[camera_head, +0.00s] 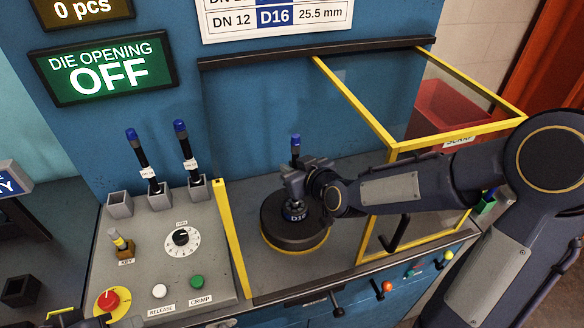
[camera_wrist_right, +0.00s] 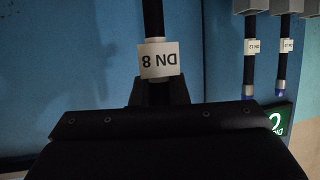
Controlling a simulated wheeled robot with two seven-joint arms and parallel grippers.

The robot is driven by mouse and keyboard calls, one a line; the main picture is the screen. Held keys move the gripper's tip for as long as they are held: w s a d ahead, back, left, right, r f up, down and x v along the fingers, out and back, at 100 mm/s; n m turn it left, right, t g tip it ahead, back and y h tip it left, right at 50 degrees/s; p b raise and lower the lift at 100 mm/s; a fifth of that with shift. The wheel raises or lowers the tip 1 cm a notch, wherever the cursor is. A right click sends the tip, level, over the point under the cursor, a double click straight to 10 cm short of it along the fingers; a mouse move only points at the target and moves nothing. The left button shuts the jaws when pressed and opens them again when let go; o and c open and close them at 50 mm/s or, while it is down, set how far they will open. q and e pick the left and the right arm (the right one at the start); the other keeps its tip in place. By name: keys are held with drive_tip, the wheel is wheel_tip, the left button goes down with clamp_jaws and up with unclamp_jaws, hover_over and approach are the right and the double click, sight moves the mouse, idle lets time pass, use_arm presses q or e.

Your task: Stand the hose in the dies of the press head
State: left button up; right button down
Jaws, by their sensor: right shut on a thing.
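The hose (camera_head: 296,152) is dark with a blue top end and stands about upright in my right gripper (camera_head: 295,183). In the right wrist view, which is upside down, the hose (camera_wrist_right: 153,20) carries a white "DN 8" label (camera_wrist_right: 159,60), and the right gripper (camera_wrist_right: 160,92) is shut on it at the label. The black round press head (camera_head: 283,238) with a yellow ring is right below the gripper. A tag on its dies (camera_head: 295,214) is only partly readable. The gripper hides the hose's lower end, so I cannot tell whether it is in the dies.
Two more hoses (camera_head: 140,155) (camera_head: 185,148) stand in grey cups at the left. A control panel (camera_head: 213,240) has a dial, key and buttons. A yellow-framed guard (camera_head: 355,100) stands right of the press, with a red bin (camera_head: 445,108) behind. The sign (camera_head: 105,70) reads "DIE OPENING OFF".

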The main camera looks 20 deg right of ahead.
drive_tip(key=shift+f+b, duration=0.4)
drive_tip(key=shift+b, duration=0.05)
drive_tip(key=c, duration=1.4)
unclamp_jaws()
drive_tip(key=r+v, duration=0.1)
drive_tip(key=v, duration=0.7)
drive_tip(key=shift+w, duration=0.15)
drive_tip(key=shift+a, duration=0.1)
